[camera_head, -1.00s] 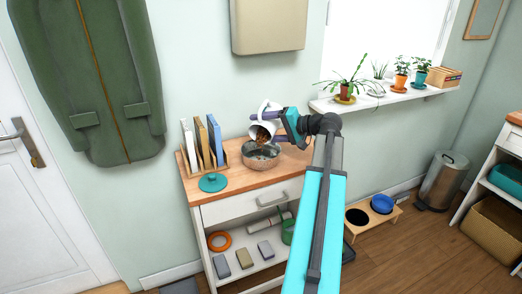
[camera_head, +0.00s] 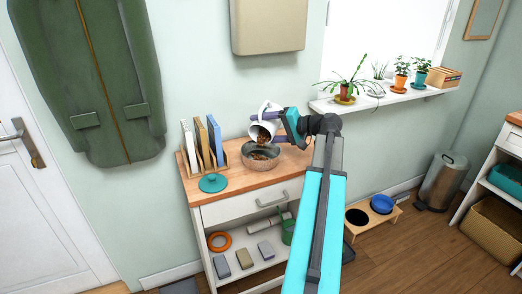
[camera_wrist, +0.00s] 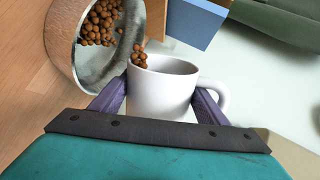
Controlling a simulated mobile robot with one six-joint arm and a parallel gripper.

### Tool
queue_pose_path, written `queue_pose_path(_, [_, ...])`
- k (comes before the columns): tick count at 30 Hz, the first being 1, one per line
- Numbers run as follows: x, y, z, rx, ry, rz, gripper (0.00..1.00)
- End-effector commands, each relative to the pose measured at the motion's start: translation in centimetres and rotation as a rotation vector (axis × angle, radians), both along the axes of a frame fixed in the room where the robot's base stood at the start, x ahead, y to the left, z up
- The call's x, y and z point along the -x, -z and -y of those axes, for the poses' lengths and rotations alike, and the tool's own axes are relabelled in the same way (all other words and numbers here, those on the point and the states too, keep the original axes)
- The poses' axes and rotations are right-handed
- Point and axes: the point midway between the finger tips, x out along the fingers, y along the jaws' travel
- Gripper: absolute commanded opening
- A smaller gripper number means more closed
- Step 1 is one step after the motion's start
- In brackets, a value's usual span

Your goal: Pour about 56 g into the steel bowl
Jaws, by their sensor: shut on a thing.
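The steel bowl (camera_head: 262,158) stands on the wooden cabinet top and holds some brown pellets; it also shows in the wrist view (camera_wrist: 62,60). My gripper (camera_head: 272,126) is shut on a white mug (camera_head: 264,131) with a handle. The mug is tilted above the bowl, its mouth facing down and left. Brown pellets (camera_wrist: 138,57) cluster at the mug's rim in the wrist view, and a few lie or fall between rim and bowl. The mug's inner floor is hidden in the wrist view. The purple fingers (camera_wrist: 158,98) press on both sides of the mug.
A teal lid (camera_head: 213,183) lies on the cabinet top (camera_head: 240,184) left of the bowl. The window sill (camera_head: 385,97) with potted plants is to the right.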

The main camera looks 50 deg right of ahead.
Motion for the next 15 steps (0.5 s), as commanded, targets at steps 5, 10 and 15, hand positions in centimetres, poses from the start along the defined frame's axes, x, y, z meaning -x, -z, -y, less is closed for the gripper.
queue_pose_path(5, [-0.01, -0.05, -0.14, 0.008, 0.0, 0.004, 0.38])
queue_pose_path(10, [0.01, -0.07, -0.17, 0.017, 0.0, 0.007, 0.38])
queue_pose_path(15, [0.05, -0.11, -0.11, 0.025, 0.0, 0.011, 0.38])
